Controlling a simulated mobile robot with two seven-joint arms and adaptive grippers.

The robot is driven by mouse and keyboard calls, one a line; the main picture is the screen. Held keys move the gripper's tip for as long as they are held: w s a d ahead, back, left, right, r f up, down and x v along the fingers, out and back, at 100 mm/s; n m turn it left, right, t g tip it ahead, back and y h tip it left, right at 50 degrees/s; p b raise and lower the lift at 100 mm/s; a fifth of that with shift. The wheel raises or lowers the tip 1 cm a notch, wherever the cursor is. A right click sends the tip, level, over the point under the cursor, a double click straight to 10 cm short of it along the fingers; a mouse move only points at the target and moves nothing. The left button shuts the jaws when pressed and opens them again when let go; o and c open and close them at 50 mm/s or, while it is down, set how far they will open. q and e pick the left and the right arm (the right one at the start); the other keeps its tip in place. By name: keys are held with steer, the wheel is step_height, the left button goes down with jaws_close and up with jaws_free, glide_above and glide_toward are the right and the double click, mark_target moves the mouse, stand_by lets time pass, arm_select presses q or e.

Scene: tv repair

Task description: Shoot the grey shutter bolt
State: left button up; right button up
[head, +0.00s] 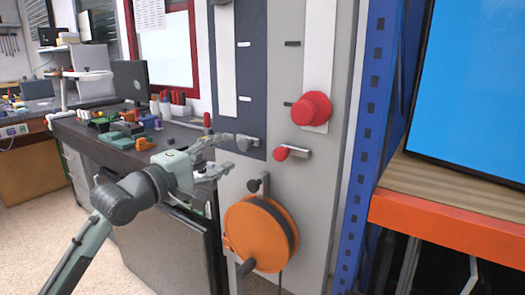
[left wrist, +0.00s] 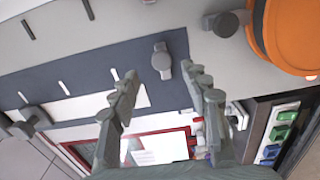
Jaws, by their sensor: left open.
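The grey bolt (head: 243,143) sits at the bottom of a dark navy strip on the upright grey panel, a round knob with a short grey bar. In the left wrist view the bolt knob (left wrist: 162,61) shows just beyond the fingertips and between them. My left gripper (head: 231,156) is open and empty, in front of the panel just left of and below the bolt. In the left wrist view its two fingers (left wrist: 162,82) stand apart, and no contact with the knob is visible. My right gripper is not in view.
A red-knobbed bolt (head: 282,154) and a large red button (head: 311,108) are to the right. Below hangs an orange reel (head: 255,235) with a dark lever (head: 257,185). A cluttered bench (head: 130,160) is behind my left arm. A blue post (head: 366,130) stands right of the panel.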

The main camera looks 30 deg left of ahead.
mark_target(242, 146)
arm_select(q)
steer(key=w, duration=0.7)
steer(key=shift+w+d+f+p, duration=0.1)
steer(key=shift+w+d+p, duration=0.1)
steer(key=shift+w+p, duration=0.15)
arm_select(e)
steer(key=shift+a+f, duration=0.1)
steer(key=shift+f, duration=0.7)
arm_select(q)
steer(key=shift+c, duration=0.4)
jaws_close()
